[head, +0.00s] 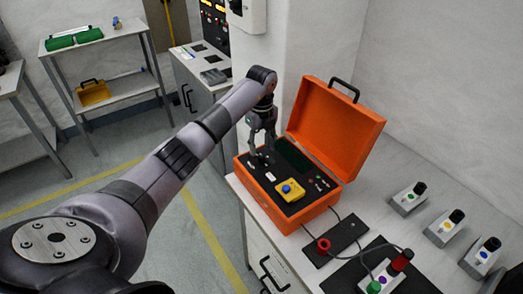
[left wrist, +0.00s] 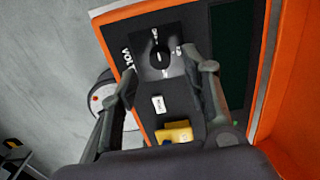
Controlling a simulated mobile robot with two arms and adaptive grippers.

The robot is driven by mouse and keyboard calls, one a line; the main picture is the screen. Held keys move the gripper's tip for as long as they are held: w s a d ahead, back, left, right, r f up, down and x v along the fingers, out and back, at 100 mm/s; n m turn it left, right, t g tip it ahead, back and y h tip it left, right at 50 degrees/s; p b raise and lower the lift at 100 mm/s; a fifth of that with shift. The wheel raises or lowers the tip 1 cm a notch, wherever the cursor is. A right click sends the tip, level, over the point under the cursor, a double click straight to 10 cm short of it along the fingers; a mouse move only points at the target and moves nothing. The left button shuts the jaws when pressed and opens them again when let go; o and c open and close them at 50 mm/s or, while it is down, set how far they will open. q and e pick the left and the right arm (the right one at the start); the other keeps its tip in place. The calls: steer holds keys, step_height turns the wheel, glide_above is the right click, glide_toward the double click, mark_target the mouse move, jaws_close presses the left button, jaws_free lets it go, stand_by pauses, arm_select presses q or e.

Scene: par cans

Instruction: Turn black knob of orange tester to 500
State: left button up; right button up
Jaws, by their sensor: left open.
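The orange tester (head: 312,219) stands open on the bench in the head view, its lid tilted back. Its black knob (left wrist: 159,55) shows in the left wrist view on a dark dial plate with white marks; the numbers are too blurred to read. In the head view the knob is mostly hidden by my gripper. My left gripper (head: 261,147) points down over the left part of the panel. In the left wrist view its two fingers (left wrist: 168,78) are spread, one on each side of the dial area, with nothing held. I cannot tell how high they are above the panel. My right gripper is out of view.
A yellow piece with a blue button (head: 290,191) sits on the tester's panel, near the front. The raised orange lid (head: 337,130) stands behind. A red ring (head: 323,245), a red-topped connector (head: 401,260) with a cable and several grey cans lie to the right.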

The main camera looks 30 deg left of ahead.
mark_target(261, 155)
arm_select(q)
steer(key=shift+f, duration=1.8)
steer(key=shift+c, duration=0.5)
jaws_close()
